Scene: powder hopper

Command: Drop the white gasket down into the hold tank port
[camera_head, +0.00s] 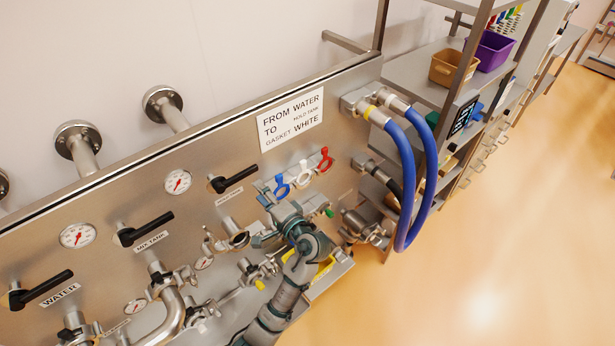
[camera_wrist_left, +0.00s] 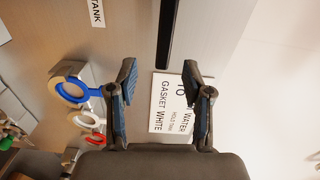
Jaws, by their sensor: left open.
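The white gasket (camera_head: 303,175) hangs on a small rack on the steel panel, between a blue gasket (camera_head: 281,186) and a red gasket (camera_head: 325,160). In the left wrist view the white gasket (camera_wrist_left: 90,122) is left of the fingers, between blue and red. My left gripper (camera_head: 290,212) is just below the rack in the head view. Its fingers (camera_wrist_left: 166,88) are open and empty, facing the panel and its sign. The hold tank port (camera_head: 228,240) appears as a steel fitting under the hold tank valve, left of my gripper. My right gripper is out of view.
The sign (camera_head: 290,118) reads from water to hold tank, gasket white. Black valve handles (camera_head: 232,178), gauges and pipes (camera_head: 172,318) stick out of the panel on the left. Blue hoses (camera_head: 428,185) loop out at the right. Open floor (camera_head: 480,270) lies beyond.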

